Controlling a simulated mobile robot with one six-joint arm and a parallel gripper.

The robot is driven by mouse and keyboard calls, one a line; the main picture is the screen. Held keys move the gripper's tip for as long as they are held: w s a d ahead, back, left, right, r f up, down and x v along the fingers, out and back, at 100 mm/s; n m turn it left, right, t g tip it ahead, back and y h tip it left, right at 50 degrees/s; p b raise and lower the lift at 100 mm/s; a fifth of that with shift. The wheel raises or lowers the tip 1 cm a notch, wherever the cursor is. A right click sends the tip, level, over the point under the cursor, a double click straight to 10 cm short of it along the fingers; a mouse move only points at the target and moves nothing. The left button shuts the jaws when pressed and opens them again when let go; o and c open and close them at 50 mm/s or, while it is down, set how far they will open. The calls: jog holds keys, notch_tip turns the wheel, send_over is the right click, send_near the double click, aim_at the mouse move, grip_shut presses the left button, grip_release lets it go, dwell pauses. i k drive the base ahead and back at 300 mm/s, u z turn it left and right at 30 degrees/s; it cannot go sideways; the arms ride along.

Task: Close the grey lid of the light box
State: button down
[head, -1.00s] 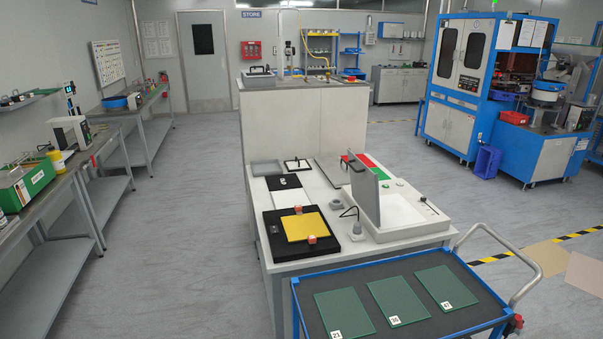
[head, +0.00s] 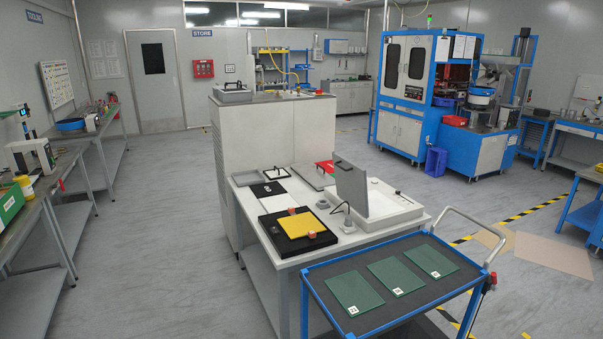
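The light box (head: 385,211) is a low white box at the right end of the white table. Its grey lid (head: 352,188) stands open, close to upright, along the box's left side. The white top of the box shows to the right of the lid, with a small dark knob or slider near its right edge. Part of the top behind the lid is hidden. My gripper does not show in the head view.
A blue cart (head: 392,283) with several green plates stands against the table's near side. A black tray with a yellow plate (head: 297,226) lies left of the box. A tall white cabinet (head: 270,140) stands behind the table. Open floor lies left and right.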

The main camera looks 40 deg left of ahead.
aim_at(352, 183)
jog(key=u, duration=0.2)
jog(key=i, duration=0.6)
jog(key=u, duration=1)
jog(key=i, duration=0.6)
jog(key=u, duration=0.45)
jog(key=k, duration=0.9)
jog(key=z, duration=0.35)
jog(key=i, duration=0.1)
jog(key=u, duration=0.2)
